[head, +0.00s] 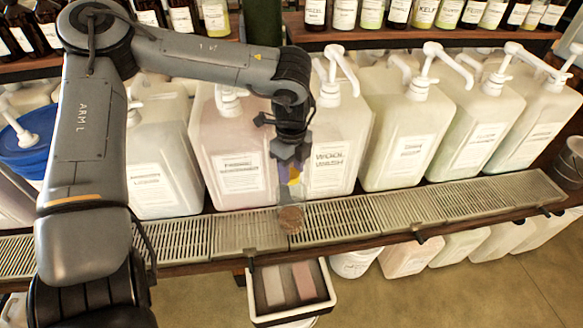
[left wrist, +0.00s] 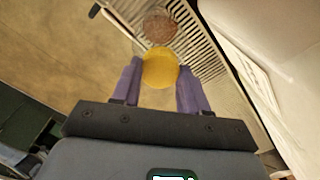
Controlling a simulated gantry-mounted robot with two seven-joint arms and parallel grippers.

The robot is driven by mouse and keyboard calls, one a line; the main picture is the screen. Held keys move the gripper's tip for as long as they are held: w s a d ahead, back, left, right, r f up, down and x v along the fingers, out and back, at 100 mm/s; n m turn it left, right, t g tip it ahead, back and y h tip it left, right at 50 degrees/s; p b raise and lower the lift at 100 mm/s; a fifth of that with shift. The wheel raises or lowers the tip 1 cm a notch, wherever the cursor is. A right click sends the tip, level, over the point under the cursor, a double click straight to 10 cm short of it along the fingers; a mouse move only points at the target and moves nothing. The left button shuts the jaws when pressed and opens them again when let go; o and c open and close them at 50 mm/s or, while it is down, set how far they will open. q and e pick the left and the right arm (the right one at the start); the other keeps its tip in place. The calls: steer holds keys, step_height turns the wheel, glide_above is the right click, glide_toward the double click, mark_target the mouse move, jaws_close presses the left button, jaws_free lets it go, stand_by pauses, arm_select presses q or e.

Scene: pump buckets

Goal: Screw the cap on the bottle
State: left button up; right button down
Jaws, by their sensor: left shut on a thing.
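My left gripper (head: 289,168) hangs over the grated ledge in the head view, pointing down. Its purple fingers are shut on a yellow cap (left wrist: 160,69), which shows best in the left wrist view. In the head view the cap (head: 294,174) is a small yellow patch, partly hidden by the fingers. The bottle (head: 291,218) stands on the ledge below the gripper; it looks clear, with a brown round part low down. In the left wrist view the brown round part (left wrist: 159,25) lies beyond the cap. Whether cap and bottle touch, I cannot tell.
Large pump containers (head: 237,150) stand in a row close behind the ledge. The slatted ledge (head: 345,219) runs across the view and is clear on both sides of the bottle. A white-rimmed bin (head: 318,312) sits below it. Small bottles line the upper shelf.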

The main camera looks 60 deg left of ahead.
arm_select(q)
steer(key=shift+r+m+p, duration=0.1)
steer(key=shift+m+p, duration=0.4)
steer(key=shift+m, duration=0.5)
steer(key=m+p, duration=0.1)
steer(key=m, duration=0.3)
steer(key=m+p, duration=0.1)
steer(key=m, duration=0.8)
steer(key=o, duration=1.2)
